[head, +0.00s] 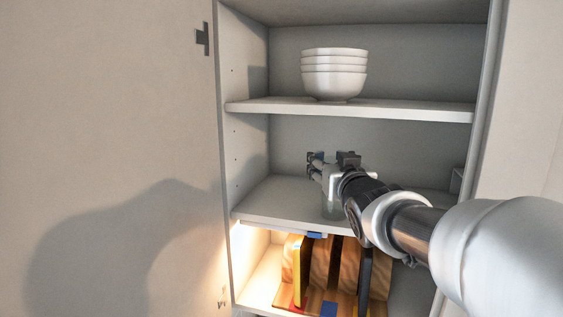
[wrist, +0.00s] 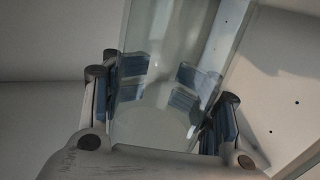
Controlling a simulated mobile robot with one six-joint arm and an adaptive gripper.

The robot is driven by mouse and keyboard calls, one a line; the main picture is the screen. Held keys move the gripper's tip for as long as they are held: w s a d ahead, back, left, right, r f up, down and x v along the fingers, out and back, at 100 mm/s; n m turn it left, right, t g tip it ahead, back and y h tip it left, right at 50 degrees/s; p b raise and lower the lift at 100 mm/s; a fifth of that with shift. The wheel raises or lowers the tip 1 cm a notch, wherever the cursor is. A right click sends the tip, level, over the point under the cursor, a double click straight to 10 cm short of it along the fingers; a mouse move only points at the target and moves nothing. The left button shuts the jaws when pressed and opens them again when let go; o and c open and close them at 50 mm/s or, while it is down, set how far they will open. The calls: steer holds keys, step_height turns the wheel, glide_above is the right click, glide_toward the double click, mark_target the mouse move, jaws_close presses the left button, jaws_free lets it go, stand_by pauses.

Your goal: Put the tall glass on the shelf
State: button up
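The tall glass (wrist: 165,35) is clear and fills the middle of the wrist view, between my finger pads. My gripper (head: 332,160) reaches into the middle compartment of the open cabinet. Its blue-padded fingers (wrist: 168,95) lie close against both sides of the glass, and it appears shut on it. In the head view the lower part of the glass (head: 330,208) shows faintly below the gripper, over the middle shelf (head: 272,203). My gripper and arm hide the rest. I cannot tell whether its base touches the shelf.
Stacked white bowls (head: 334,78) stand on the upper shelf (head: 265,107). Below, a wooden rack (head: 321,262) holds boards. The cabinet's left wall is near the gripper; an open door (head: 110,130) stands at left. The middle shelf is clear left of the glass.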

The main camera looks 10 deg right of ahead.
steer(key=o, duration=0.4)
steer(key=shift+s+d+r, duration=0.1)
steer(key=shift+s, duration=0.1)
steer(key=shift+o, duration=0.6)
steer(key=shift+w, duration=0.15)
steer(key=shift+r+p, duration=0.25)
steer(key=shift+p, duration=0.05)
steer(key=s+b, duration=0.1)
steer(key=s, duration=1.1)
steer(key=s+a+f+g, duration=0.1)
steer(key=s+f+g, duration=0.5)
steer(key=s+f, duration=0.7)
steer(key=s+a+f+g, duration=0.2)
steer(key=s+f+g, duration=0.5)
steer(key=s+f, duration=0.6)
steer(key=shift+s+a+f, duration=0.25)
steer(key=shift+s+f, duration=0.05)
steer(key=shift+f, duration=0.25)
